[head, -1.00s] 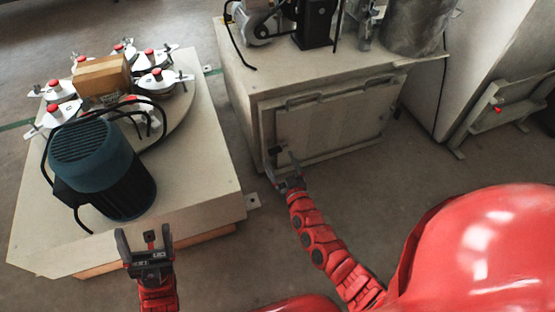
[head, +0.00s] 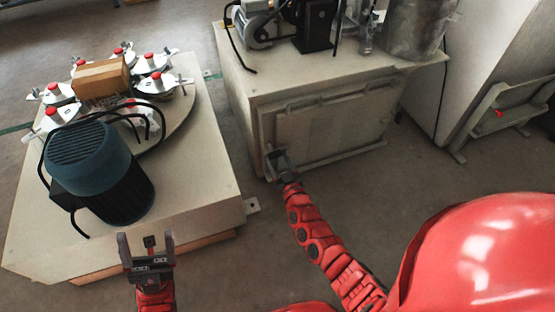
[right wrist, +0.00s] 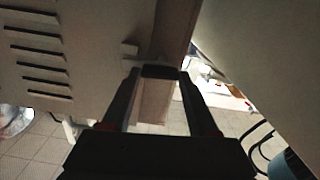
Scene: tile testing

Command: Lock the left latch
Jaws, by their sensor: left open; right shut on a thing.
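The cabinet door (head: 330,125) is a beige panel on the front of the cabinet at the centre. My right gripper (head: 279,158) is at the lower left edge of this door, where the left latch is. In the right wrist view, its fingers reach forward to a dark bar (right wrist: 160,72) between the tips, which appears to be the latch. The gripper is shut on it. The latch's exact angle is hidden by the fingers. My left gripper (head: 147,245) is open and empty, in front of the low table's near edge.
A low table (head: 200,185) on the left carries a blue-black motor (head: 100,172), a cardboard box (head: 101,78) and several white pieces with red knobs. Machinery and a metal cylinder (head: 415,28) stand on the cabinet. Open floor (head: 400,190) lies right of my right arm.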

